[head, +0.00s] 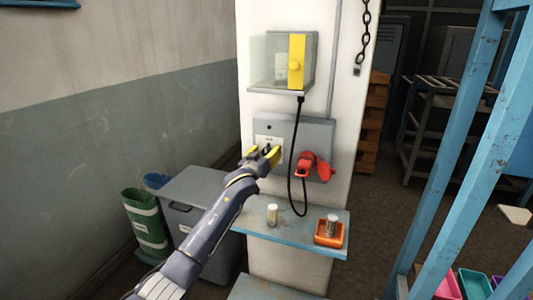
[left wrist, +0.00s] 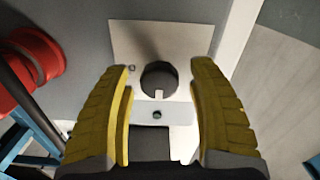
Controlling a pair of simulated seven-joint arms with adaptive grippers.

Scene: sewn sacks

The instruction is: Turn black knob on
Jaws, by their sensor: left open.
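The black knob (left wrist: 160,76) is round, with a white mark at its edge, and sits on a white plate (left wrist: 125,40). In the left wrist view it lies between and just ahead of my yellow fingertips, with a gap on both sides. In the head view the plate (head: 263,140) is on the grey wall panel (head: 312,130), and my fingers largely hide the knob. My left gripper (head: 263,155) is open and empty in front of the plate. My right gripper is not in view.
A red plug and socket (head: 312,167) is right of the knob, with a black cable (head: 291,185) hanging beside it. A clear box with a yellow front (head: 296,62) is above. The shelf (head: 290,226) below holds a small jar (head: 272,214) and an orange tray (head: 322,240).

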